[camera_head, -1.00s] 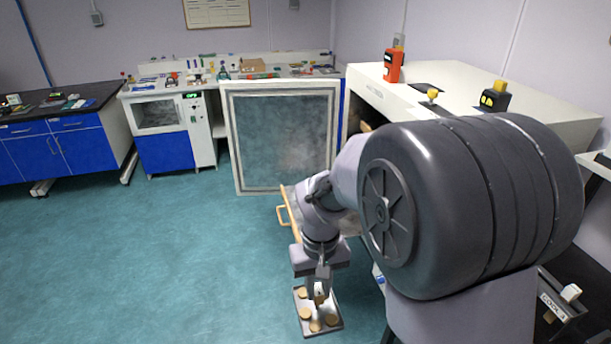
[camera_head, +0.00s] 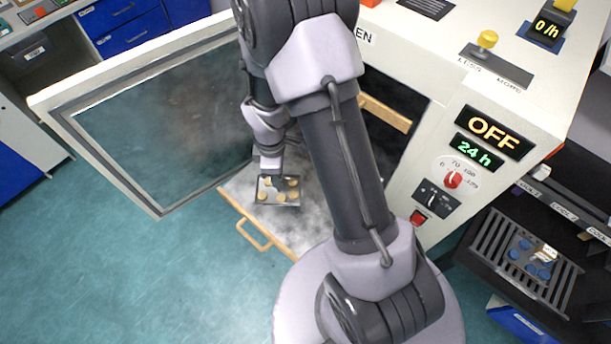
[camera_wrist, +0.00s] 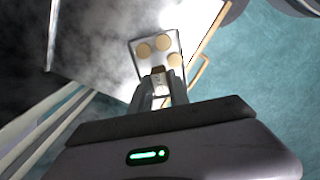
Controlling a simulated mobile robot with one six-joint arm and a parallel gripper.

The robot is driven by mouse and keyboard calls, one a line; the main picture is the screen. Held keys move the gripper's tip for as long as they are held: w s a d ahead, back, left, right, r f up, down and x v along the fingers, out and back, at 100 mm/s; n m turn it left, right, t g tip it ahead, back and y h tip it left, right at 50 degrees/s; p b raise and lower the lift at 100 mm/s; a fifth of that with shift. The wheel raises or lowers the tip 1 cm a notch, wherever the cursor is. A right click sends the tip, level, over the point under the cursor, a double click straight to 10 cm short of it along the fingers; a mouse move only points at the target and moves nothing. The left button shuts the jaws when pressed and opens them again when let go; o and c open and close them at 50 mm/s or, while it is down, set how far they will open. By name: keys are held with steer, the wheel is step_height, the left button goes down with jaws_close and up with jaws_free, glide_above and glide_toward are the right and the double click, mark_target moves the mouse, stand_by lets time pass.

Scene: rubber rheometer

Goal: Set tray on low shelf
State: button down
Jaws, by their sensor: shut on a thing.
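The tray (camera_head: 291,203), a small dark metal plate with several tan discs on it, is over the pulled-out low shelf (camera_head: 312,222). The shelf is a grey, smoky-looking sheet with a wooden front edge and a loop handle (camera_head: 254,238). My gripper (camera_head: 271,177) is shut on the tray's near edge; the wrist view shows my fingers (camera_wrist: 161,84) closed at the tray's (camera_wrist: 149,69) edge. The tray looks roughly level. Whether it touches the shelf or hangs just above it, I cannot tell.
The oven door (camera_head: 140,110) stands wide open at left. A second wooden shelf edge (camera_head: 385,113) shows inside the oven above the low shelf. The control panel (camera_head: 487,133) reads OFF and 24 h.

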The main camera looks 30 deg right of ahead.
mark_target(294, 202)
steer(key=s+f+n+p, duration=0.1)
steer(key=s+f+n, duration=0.1)
steer(key=n, duration=0.1)
steer(key=s+d+f+n+p, duration=0.1)
steer(key=s+f+n, duration=0.1)
steer(key=n, duration=0.1)
steer(key=s+f+n+p, duration=0.1)
steer(key=s+f+n, duration=0.1)
steer(key=n, duration=0.1)
steer(key=shift+s+d+f+n, duration=0.15)
steer(key=shift+d+n, duration=0.15)
steer(key=w+a+f+b, duration=0.1)
steer(key=w+f, duration=0.1)
steer(key=w, duration=0.3)
steer(key=w+a+f+b, duration=0.1)
steer(key=w+a, duration=0.1)
steer(key=w, duration=0.3)
steer(key=w+a+f+b, duration=0.1)
steer(key=w+f, duration=0.1)
steer(key=w, duration=0.3)
steer(key=shift+w+a+f, duration=0.1)
steer(key=shift+a+f, duration=0.2)
steer(key=shift+a, duration=0.1)
steer(key=shift+r, duration=0.1)
steer(key=c, duration=1.3)
jaws_free()
steer(key=shift+o, duration=0.2)
